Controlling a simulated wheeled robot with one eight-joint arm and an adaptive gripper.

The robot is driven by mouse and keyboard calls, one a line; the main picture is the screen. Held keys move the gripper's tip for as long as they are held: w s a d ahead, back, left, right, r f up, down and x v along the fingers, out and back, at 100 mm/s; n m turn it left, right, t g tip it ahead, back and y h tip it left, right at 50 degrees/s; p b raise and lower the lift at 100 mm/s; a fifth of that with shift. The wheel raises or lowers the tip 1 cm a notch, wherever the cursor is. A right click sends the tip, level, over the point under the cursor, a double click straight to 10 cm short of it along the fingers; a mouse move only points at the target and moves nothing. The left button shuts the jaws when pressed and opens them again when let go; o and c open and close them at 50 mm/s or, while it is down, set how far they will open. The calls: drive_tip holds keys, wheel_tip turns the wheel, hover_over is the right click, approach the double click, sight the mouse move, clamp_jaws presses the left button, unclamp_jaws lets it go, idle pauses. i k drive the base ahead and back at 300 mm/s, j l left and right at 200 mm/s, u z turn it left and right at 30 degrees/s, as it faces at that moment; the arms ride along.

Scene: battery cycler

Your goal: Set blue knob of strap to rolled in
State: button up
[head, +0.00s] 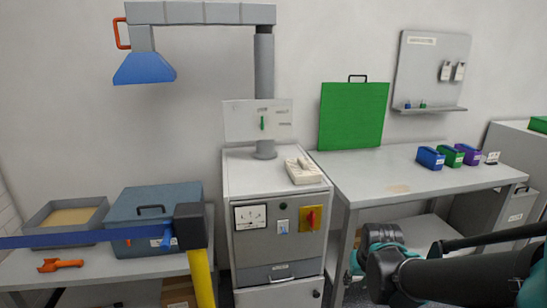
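The strap (75,237) is a blue band. It runs from the left edge of the head view to the dark head (190,222) of a yellow post (202,278), so it is drawn out. The blue knob (168,237) sits on the left side of that head, just at the strap's end. My arm shows at the lower right as dark links with teal joints, well apart from the knob. I cannot make out my gripper's fingers.
The post and strap stand in front of a bench with a blue-grey box (155,207), a tray (52,223) and an orange tool (60,265). A grey cabinet (277,270) stands in the middle. A worktable (345,172) is at the right.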

sight(165, 244)
drive_tip(key=u, duration=1.5)
